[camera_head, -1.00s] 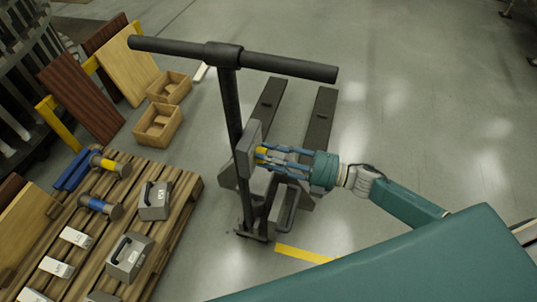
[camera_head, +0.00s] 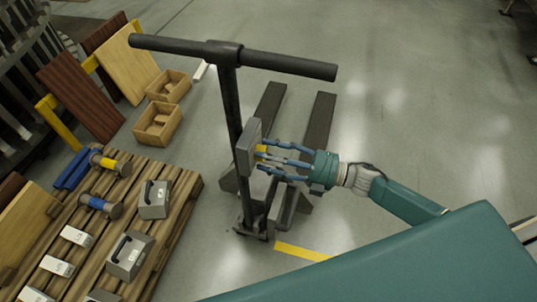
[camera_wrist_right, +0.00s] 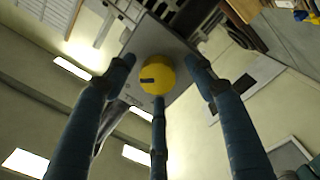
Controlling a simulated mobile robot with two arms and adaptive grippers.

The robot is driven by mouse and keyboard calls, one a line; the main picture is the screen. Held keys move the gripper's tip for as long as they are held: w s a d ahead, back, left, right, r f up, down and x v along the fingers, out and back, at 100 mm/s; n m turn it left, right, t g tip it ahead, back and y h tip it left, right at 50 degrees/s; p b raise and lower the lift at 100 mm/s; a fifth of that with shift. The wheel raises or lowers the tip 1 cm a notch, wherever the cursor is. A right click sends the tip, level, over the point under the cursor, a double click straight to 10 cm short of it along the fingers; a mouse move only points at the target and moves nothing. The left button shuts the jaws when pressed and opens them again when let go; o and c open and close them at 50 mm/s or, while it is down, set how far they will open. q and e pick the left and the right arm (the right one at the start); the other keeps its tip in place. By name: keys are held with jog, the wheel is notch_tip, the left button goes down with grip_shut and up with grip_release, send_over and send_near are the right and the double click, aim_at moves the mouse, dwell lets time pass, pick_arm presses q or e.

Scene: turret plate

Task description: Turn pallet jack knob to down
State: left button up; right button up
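The pallet jack (camera_head: 231,112) stands upright with its black T-handle across the top. A grey control box (camera_head: 246,147) is fixed to its column. The yellow knob (camera_head: 261,151) is on the box's right face; it also shows in the right wrist view (camera_wrist_right: 158,76), round, with a dark mark at its left side. My right gripper (camera_head: 270,158) reaches in from the right. Its three blue fingers are spread around the knob, with gaps visible between fingers and knob in the wrist view. Lettering on the plate below the knob is too small to read. My left gripper is not in view.
The jack's forks (camera_head: 318,122) extend away.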

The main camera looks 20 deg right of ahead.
jog(key=v, duration=1.2)
dwell(0.3)
jog(key=w+d+f+m+t+h, duration=0.1)
jog(key=d+f+m+t+h, duration=0.1)
jog(key=d+f+m+h, duration=0.3)
jog(key=w+f+m+t+h, duration=0.1)
jog(key=w+f+m, duration=0.1)
jog(key=f, duration=0.5)
jog(key=s+d+f+m+g+h, duration=0.1)
jog(key=s+d+f+m+h, duration=0.2)
jog(key=f, duration=0.6)
jog(key=s+d+f+m+g+h, duration=0.1)
jog(key=s+f+m+h, duration=0.25)
jog(key=f, duration=0.55)
jog(key=s+a+f+m+g+h, duration=0.2)
jog(key=s+f+m+g, duration=0.25)
jog(key=s+f, duration=0.9)
jog(key=s+a+f+m+g, duration=0.2)
jog(key=s+a+f, duration=0.1)
jog(key=s, duration=0.6)
jog(key=s+a+f+m+g, duration=0.2)
jog(key=s+a, duration=0.3)
jog(key=s, duration=0.5)
jog(key=shift+f+g, duration=0.65)
jog(key=shift+g, duration=0.1)
